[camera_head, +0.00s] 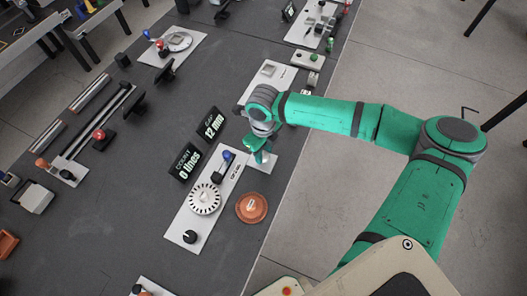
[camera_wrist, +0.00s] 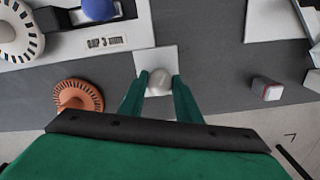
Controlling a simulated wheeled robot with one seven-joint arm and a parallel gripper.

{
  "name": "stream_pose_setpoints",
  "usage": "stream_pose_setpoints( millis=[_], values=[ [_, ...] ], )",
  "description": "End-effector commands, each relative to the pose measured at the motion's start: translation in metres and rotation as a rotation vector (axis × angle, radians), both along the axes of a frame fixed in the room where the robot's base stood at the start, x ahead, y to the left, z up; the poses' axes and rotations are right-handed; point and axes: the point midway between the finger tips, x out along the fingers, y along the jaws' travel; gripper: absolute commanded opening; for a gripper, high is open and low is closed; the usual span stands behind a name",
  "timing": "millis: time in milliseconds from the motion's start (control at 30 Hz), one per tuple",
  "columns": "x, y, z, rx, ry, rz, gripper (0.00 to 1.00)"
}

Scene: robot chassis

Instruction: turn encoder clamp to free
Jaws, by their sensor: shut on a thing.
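My gripper (camera_head: 262,153) points down at a small white square plate beside the right end of the encoder panel (camera_head: 178,229). In the wrist view my green fingers (camera_wrist: 158,80) are shut on a pale grey rounded knob (camera_wrist: 159,84) above that plate (camera_wrist: 143,58). The panel carries a white slotted disc (camera_head: 204,199), a blue-topped part (camera_head: 227,156) and a black knob (camera_head: 190,237). The blue top (camera_wrist: 98,9) shows at the wrist view's upper edge. No part is legibly marked as the clamp, and its setting cannot be read.
An orange slotted disc (camera_head: 251,207) lies right of the panel. Two black displays read "GAP 12 mm" (camera_head: 212,124) and "COUNT 0 lines" (camera_head: 185,162). Other panels stand farther back. Bare dark tabletop lies left of the panel (camera_head: 110,215).

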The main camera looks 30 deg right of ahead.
Motion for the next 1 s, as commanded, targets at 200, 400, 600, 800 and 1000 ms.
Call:
stream_pose_setpoints(
  millis=[200, 400, 600, 800, 1000],
  values=[
    [-0.0006, -0.0004, 0.0007, -0.003, 0.002, 0.198, 0.08],
    [-0.0006, 0.0, 0.0007, -0.003, 0.001, 0.352, 0.08],
    [-0.0007, 0.0007, 0.0007, -0.002, 0.001, 0.464, 0.08],
    [-0.001, 0.001, 0.0004, 0.0, 0.001, 0.527, 0.08],
    [-0.0012, 0.001, 0.0002, 0.0, 0.001, 0.549, 0.08]
  ],
)
